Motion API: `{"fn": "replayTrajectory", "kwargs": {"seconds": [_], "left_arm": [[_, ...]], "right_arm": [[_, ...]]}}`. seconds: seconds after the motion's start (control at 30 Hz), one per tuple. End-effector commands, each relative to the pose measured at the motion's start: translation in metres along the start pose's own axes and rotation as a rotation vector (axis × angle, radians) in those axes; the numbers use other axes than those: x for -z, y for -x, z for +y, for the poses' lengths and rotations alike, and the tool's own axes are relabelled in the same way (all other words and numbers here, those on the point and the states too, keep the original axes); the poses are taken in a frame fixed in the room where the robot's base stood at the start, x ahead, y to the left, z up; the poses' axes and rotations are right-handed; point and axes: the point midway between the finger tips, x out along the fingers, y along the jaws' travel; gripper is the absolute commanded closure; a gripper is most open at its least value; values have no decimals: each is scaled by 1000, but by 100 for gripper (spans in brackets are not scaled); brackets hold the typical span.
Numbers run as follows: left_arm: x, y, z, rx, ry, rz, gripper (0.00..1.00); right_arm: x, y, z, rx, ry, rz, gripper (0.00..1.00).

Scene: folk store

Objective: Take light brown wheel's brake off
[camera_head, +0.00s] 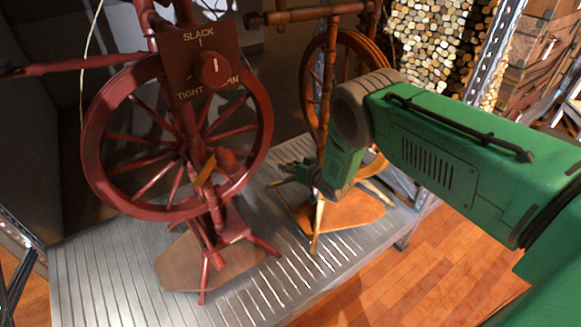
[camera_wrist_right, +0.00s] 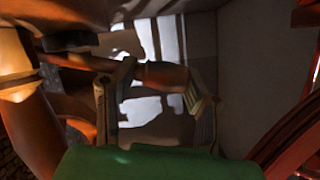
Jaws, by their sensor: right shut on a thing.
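The light brown spinning wheel (camera_head: 322,75) stands on the right of the metal platform, behind my right arm. My right gripper (camera_head: 292,175) is at its lower frame, between it and the dark red wheel. The wrist view shows a brown wooden piece (camera_wrist_right: 160,75) between the two fingers of the right gripper (camera_wrist_right: 150,92), which is shut on it. Whether this piece is the brake I cannot tell. The arm and gripper hide much of the wheel's lower part. My left gripper is not in view.
A dark red spinning wheel (camera_head: 267,125) stands close on the left, with a SLACK/TIGHTEN knob panel (camera_head: 185,75) and an orange lever (camera_head: 206,170). Both stand on a ribbed metal platform (camera_head: 100,285). Stacked logs (camera_head: 430,40) are behind. The wooden floor (camera_head: 440,270) at front right is clear.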

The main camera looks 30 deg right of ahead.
Motion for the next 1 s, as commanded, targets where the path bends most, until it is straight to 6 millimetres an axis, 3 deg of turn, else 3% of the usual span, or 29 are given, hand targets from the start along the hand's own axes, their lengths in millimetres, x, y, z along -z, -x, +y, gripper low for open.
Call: {"fn": "replayTrajectory", "kwargs": {"seconds": [0.67,0.7,0.73,1.0], "left_arm": [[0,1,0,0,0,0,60],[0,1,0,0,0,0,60],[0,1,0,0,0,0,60],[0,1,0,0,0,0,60]], "right_arm": [[4,2,2,23,-68,0,100],[4,2,2,23,-68,0,46],[4,2,2,23,-68,0,39],[4,2,1,24,-65,0,39]]}}
